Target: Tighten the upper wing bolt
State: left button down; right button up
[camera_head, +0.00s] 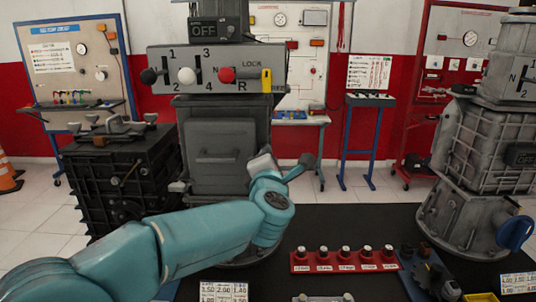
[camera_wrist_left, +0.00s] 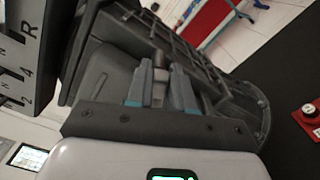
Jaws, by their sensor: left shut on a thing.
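A grey gearbox housing (camera_head: 217,140) stands in the middle of the head view, and its ribbed side (camera_wrist_left: 215,85) fills much of the left wrist view. My left gripper (camera_wrist_left: 160,92) is against the housing, its two fingers shut on a small grey piece (camera_wrist_left: 161,72) between their pads. This looks like the wing bolt, but its wings are mostly hidden by the fingers. In the head view my teal left arm crosses the housing's lower right and hides the gripped spot. My right gripper is out of view.
A shift panel (camera_head: 215,68) with black, white and red knobs and a yellow lever (camera_head: 266,80) sits above the housing. A dark engine block (camera_head: 120,180) stands left, another grey gearbox (camera_head: 490,150) right. A red tray (camera_head: 344,260) of several knobs lies on the dark table.

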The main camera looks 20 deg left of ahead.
pick_arm(q)
jog(key=m+p, duration=0.1)
jog(key=m, duration=0.4)
jog(key=shift+f+p, duration=0.15)
jog(key=shift+p, duration=0.2)
dwell(0.4)
jog(key=c, duration=1.1)
grip_release()
jog(key=shift+f, duration=0.1)
jog(key=shift+s, duration=0.1)
jog(key=b+v, duration=0.2)
jog(key=v, duration=1.4)
jog(key=shift+d, duration=0.1)
